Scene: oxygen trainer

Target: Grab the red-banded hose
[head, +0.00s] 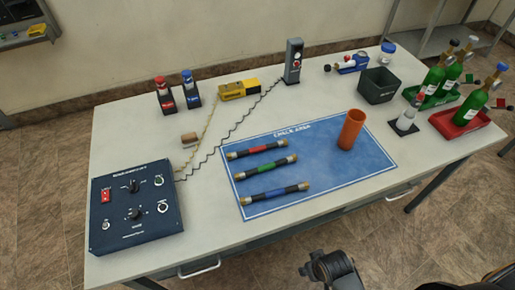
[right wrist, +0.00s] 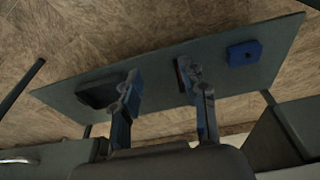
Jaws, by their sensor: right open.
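The red-banded hose (head: 257,148) lies on the blue mat (head: 372,167), the farthest of three short dark hoses with brass-coloured ends. The green-banded hose (head: 265,167) and the blue-banded hose (head: 275,193) lie nearer, roughly parallel to it, with gaps between them. My right gripper (right wrist: 158,80) shows in the right wrist view, its two fingers apart with nothing between them. The hoses are not in that view. A dark part of my arm shows at the bottom of the head view, off the table's front edge. My left gripper is not in view.
An orange cup (head: 351,130) stands on the mat right of the hoses. A dark control box (head: 137,208) sits at the table's left. A dark bin (head: 378,86) and green bottles (head: 433,82) stand at the right. The right wrist view shows a dark board (right wrist: 230,75) over brown floor.

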